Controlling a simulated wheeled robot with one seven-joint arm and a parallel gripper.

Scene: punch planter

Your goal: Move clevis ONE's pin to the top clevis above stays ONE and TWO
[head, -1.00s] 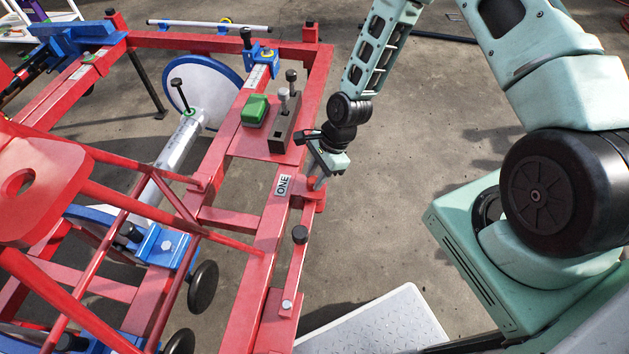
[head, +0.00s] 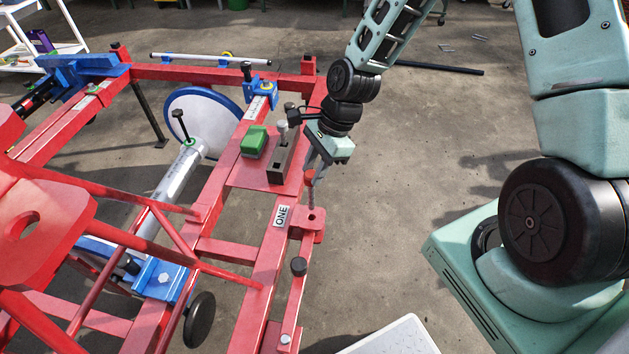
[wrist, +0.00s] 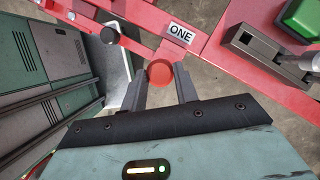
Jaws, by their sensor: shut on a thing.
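My gripper (head: 314,163) is shut on a pin with a round red head (head: 309,176) and a grey shaft. The pin hangs about upright over clevis ONE (head: 316,217), a red bracket at the outer side of the red frame beside the "ONE" label (head: 282,216). Most of the shaft shows above the bracket; I cannot tell whether its tip is still in the hole. In the wrist view the red head (wrist: 160,72) sits between the two grey fingers, near the "ONE" label (wrist: 181,33). I cannot make out which part is the top clevis.
Red tubes cross at left.

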